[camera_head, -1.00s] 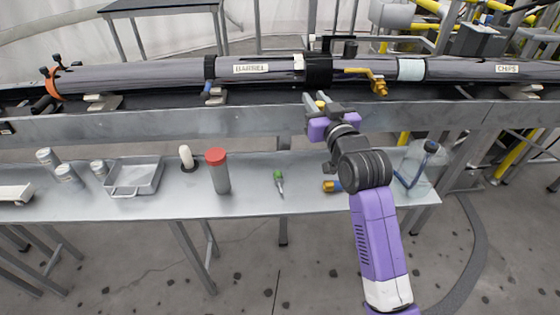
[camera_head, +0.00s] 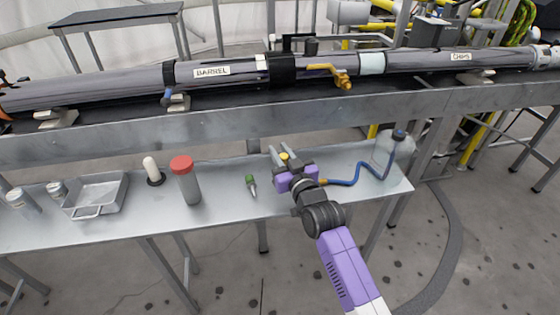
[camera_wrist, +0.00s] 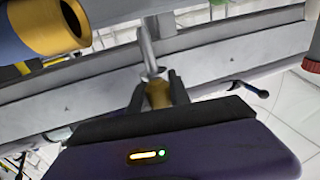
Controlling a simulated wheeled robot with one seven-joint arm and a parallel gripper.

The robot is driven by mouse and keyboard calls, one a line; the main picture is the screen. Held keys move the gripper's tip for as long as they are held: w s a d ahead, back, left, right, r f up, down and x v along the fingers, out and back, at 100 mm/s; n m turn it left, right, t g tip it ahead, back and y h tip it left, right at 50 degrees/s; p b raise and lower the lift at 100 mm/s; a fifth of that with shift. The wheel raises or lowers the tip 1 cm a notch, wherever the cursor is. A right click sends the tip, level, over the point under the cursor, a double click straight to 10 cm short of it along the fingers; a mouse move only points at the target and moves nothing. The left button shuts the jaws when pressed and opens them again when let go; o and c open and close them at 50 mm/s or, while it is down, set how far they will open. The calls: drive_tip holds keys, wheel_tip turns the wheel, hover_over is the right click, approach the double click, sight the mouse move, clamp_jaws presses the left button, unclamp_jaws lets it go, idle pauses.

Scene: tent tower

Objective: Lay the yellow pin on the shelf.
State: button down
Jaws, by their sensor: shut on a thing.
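My gripper (camera_head: 284,160) is shut on the yellow pin (camera_head: 284,156), above the right part of the grey metal shelf (camera_head: 225,208). In the wrist view the pin's yellow-brown head (camera_wrist: 157,94) sits between the dark fingers (camera_wrist: 157,90). Its bare metal shaft points away from my gripper. In the head view the fingers hide most of the pin. I cannot tell the exact gap between the pin and the shelf.
A clear bottle (camera_head: 392,155) with a blue hose (camera_head: 348,182) is right. A blue-and-yellow cylinder (camera_wrist: 45,25) is close in the wrist view.

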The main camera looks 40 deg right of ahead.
drive_tip(key=shift+f, duration=1.4)
drive_tip(key=shift+f+b, duration=0.1)
drive_tip(key=shift+b, duration=0.25)
drive_tip(key=c, duration=1.2)
unclamp_jaws()
